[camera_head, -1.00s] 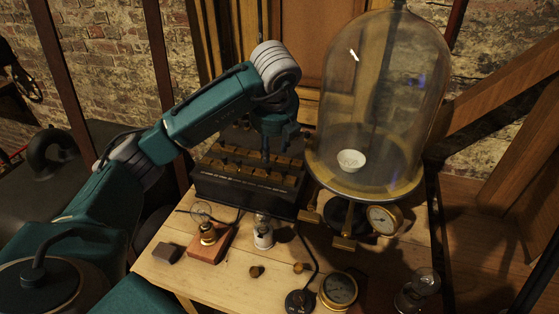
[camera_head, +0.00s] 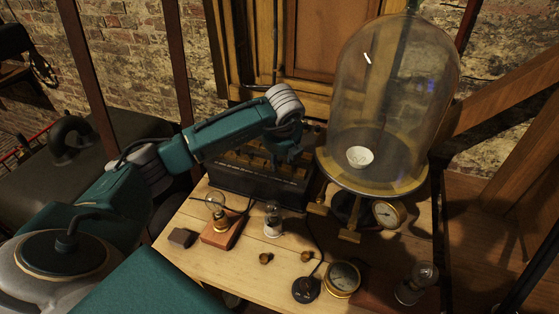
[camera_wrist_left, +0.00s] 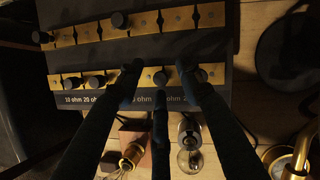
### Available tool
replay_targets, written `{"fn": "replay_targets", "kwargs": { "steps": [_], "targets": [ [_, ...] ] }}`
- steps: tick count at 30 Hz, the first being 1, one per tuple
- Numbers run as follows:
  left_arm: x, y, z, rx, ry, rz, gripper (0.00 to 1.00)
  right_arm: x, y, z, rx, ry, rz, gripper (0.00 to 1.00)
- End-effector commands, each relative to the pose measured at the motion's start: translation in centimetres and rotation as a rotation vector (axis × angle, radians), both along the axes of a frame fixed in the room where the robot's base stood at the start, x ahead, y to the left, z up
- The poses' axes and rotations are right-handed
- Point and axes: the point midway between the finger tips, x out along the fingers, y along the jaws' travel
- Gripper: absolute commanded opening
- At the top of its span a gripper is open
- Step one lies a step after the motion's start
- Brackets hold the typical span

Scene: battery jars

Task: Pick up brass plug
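A black resistance box (camera_head: 262,188) with rows of brass blocks stands at the back of the table. In the left wrist view, several dark-knobbed plugs sit in its brass strips. One brass plug (camera_wrist_left: 160,79) sits in the front row between my left gripper's fingertips, with another knob (camera_wrist_left: 201,75) just right of it. My left gripper (camera_head: 282,160) points down at the box. In the left wrist view, its three dark fingers (camera_wrist_left: 159,80) are spread, with gaps between the tips. Contact with a plug cannot be told. My right gripper does not show.
A glass bell jar (camera_head: 390,100) stands close to the right of the box.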

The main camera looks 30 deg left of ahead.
Motion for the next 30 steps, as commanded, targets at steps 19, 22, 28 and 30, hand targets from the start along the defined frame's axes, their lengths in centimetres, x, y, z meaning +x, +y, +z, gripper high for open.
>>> {"fn": "replay_targets", "kwargs": {
  "steps": [19, 22, 28, 30],
  "targets": [
    [0.0, 0.0, 0.1, 0.000, -0.001, 0.000, 0.00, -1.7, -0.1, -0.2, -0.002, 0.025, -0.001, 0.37],
    [0.1, 0.0, 0.3, -0.001, -0.003, 0.000, 0.00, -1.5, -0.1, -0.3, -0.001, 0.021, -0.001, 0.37],
    [0.2, 0.0, 2.1, -0.001, -0.007, -0.001, 0.00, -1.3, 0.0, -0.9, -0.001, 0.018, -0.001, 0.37],
    [0.2, 0.0, 3.3, 0.000, -0.008, -0.001, 0.00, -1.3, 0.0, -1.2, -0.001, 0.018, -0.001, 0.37]
  ]
}}
